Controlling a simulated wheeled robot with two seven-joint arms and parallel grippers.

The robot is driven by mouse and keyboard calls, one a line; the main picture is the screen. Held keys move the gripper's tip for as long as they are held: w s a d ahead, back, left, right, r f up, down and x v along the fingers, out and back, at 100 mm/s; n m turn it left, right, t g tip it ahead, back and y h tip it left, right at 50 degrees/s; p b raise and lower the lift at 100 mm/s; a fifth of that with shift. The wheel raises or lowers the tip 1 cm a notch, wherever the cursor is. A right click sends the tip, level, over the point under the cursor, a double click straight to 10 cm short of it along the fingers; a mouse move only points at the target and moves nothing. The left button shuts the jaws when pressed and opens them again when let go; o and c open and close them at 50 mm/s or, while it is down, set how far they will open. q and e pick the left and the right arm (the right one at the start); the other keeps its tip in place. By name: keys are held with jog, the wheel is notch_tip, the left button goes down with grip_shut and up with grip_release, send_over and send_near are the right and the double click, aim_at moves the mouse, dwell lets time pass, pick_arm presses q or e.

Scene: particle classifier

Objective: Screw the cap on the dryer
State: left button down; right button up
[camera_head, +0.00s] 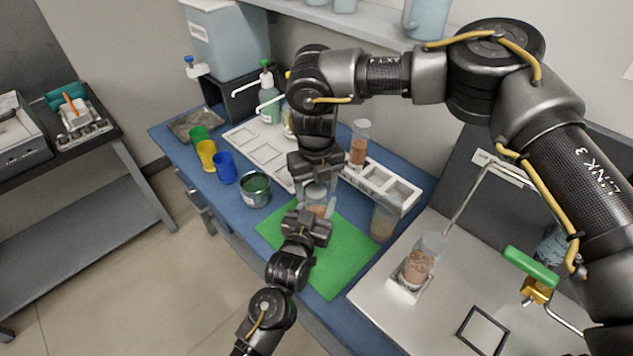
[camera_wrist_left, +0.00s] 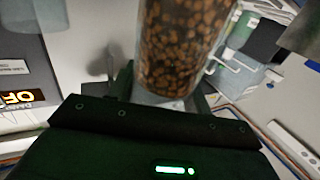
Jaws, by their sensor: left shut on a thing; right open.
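My left gripper (camera_head: 310,215) is shut on a clear container of brown granules, above the green mat (camera_head: 330,278). In the left wrist view the container (camera_wrist_left: 182,48) stands between the fingers, its top out of frame. In the head view its upper part (camera_head: 316,193) shows between the two grippers. My right gripper (camera_head: 316,180) points down from above, open, with its fingers around or just over the container's top. I cannot make out the cap there; the fingers hide that spot.
A clear vessel (camera_head: 384,222) stands at the mat's right edge. Another with brown contents (camera_head: 360,145) stands by the white rack (camera_head: 385,185); one (camera_head: 420,258) stands on the right bench. The mat's front is clear.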

jog(key=c, duration=1.1)
jog(key=shift+c, duration=0.2)
jog(key=o, duration=1.2)
jog(key=shift+c, duration=0.2)
jog(key=shift+r, duration=0.1)
notch_tip(320, 180, up, 12)
pick_arm(q)
jog(key=c, duration=0.6)
grip_release()
jog(key=shift+o, duration=0.2)
